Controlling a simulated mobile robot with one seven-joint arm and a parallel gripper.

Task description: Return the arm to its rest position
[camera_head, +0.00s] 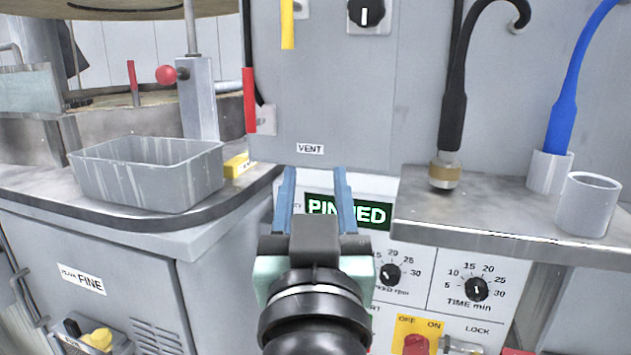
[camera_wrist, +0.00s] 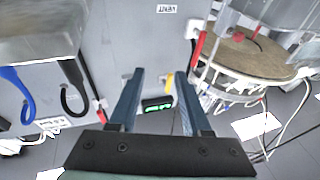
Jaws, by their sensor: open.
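My gripper (camera_head: 316,188) reaches forward in the middle of the head view, in front of the grey machine panel. Its two blue fingers are apart, with nothing between them. They overlap part of the green lit display reading "PINNED" (camera_head: 372,213) and hide some of its letters. In the wrist view my gripper (camera_wrist: 158,103) also shows both fingers spread and empty, with a small green display (camera_wrist: 158,104) visible between them, farther off. I cannot tell how far the fingertips are from the panel.
At left a grey tray (camera_head: 150,190) and a yellow block (camera_head: 237,166) rest on the platen bench. At right a metal shelf (camera_head: 480,217) carries a grey cup (camera_head: 587,205), a black hose (camera_head: 453,110) and a blue hose (camera_head: 572,80). Knobs (camera_head: 390,274) and switches (camera_head: 416,343) sit below.

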